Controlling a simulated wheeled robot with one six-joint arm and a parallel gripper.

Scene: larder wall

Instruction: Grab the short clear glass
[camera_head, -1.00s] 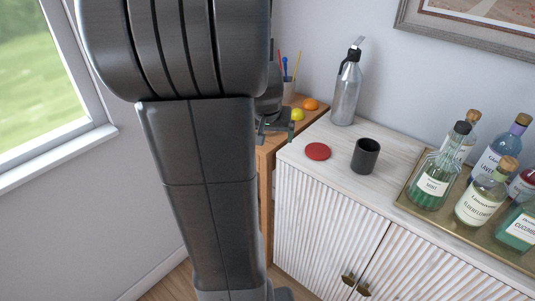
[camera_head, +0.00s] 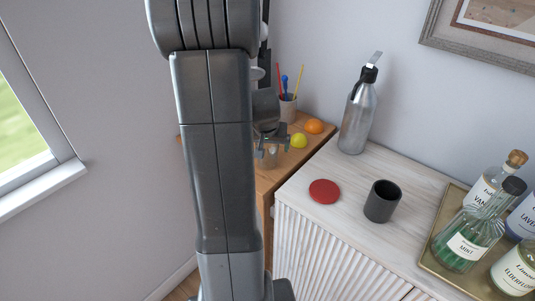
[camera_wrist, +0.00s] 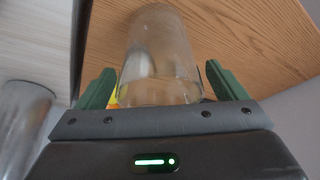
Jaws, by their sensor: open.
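A short clear glass (camera_wrist: 160,60) stands on the wooden surface in the wrist view. My gripper (camera_wrist: 158,90) is open, with one green finger on each side of the glass and visible gaps between. In the head view my gripper (camera_head: 272,142) is over the wooden top, and part of the clear glass (camera_head: 265,158) shows just below it. My arm hides much of that area.
A lemon (camera_head: 299,141), an orange (camera_head: 314,126) and a pencil cup (camera_head: 287,106) stand close by on the wooden top (camera_head: 290,170). The white cabinet beside it holds a siphon bottle (camera_head: 358,115), a red coaster (camera_head: 324,191), a dark cup (camera_head: 382,201) and a tray of bottles (camera_head: 450,265).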

